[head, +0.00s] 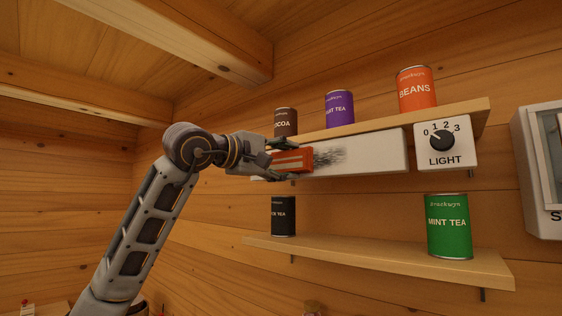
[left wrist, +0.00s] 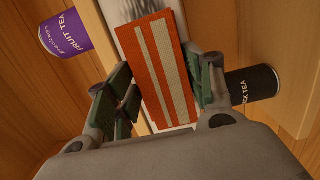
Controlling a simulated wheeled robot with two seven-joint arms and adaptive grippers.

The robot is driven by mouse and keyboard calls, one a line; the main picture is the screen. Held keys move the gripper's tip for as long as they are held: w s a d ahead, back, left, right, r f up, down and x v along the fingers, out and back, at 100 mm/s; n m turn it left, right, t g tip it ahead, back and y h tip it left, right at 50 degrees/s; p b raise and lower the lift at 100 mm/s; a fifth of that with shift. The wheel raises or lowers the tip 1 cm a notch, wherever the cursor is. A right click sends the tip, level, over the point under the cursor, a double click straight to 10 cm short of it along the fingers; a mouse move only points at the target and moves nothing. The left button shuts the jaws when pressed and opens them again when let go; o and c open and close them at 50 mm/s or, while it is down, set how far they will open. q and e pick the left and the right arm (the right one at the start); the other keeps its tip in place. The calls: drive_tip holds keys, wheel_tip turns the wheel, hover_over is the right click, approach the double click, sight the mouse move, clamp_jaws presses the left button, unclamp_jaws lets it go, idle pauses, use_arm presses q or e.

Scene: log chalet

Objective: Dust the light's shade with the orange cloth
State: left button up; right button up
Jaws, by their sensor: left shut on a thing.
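The light's shade (head: 380,153) is a long white box under the upper shelf. A dark grey dust smudge (head: 329,157) marks its front, just right of the cloth. My left gripper (head: 289,160) is shut on the orange cloth (head: 293,159), a folded piece with pale stripes. The cloth is at the shade's left part and hides what lies behind it; I cannot tell whether it touches. In the left wrist view the cloth (left wrist: 158,65) sits between the fingers, with the white shade (left wrist: 123,14) behind it. My right gripper is not in view.
The upper shelf (head: 470,112) holds cocoa (head: 286,122), fruit tea (head: 339,108) and beans (head: 416,89) cans. A light dial box (head: 442,157) adjoins the shade's right end. The lower shelf (head: 380,256) holds a black can (head: 283,216) and mint tea (head: 448,226). A white cabinet (head: 532,190) hangs right.

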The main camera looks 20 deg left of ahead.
sight(294, 159)
use_arm(q)
drive_tip(key=shift+s+d, duration=0.25)
drive_tip(key=shift+d, duration=0.5)
drive_tip(key=shift+s+d, duration=0.25)
drive_tip(key=shift+d, duration=0.5)
drive_tip(key=shift+s+d, duration=0.3)
drive_tip(key=shift+d, duration=0.5)
drive_tip(key=shift+s+d, duration=0.3)
drive_tip(key=shift+d, duration=0.5)
drive_tip(key=shift+d, duration=0.1)
drive_tip(key=shift+s+d, duration=0.3)
drive_tip(key=shift+d, duration=0.5)
drive_tip(key=shift+s+d, duration=0.25)
drive_tip(key=shift+d, duration=0.55)
drive_tip(key=shift+d, duration=0.15)
drive_tip(key=shift+s+d, duration=0.3)
drive_tip(key=shift+d, duration=0.45)
drive_tip(key=shift+s+d, duration=0.3)
drive_tip(key=shift+d, duration=0.45)
drive_tip(key=shift+w+a, duration=0.1)
drive_tip(key=shift+a, duration=0.05)
drive_tip(key=shift+w+a, duration=0.25)
drive_tip(key=shift+a, duration=0.5)
drive_tip(key=shift+w+a, duration=0.25)
drive_tip(key=shift+a, duration=0.5)
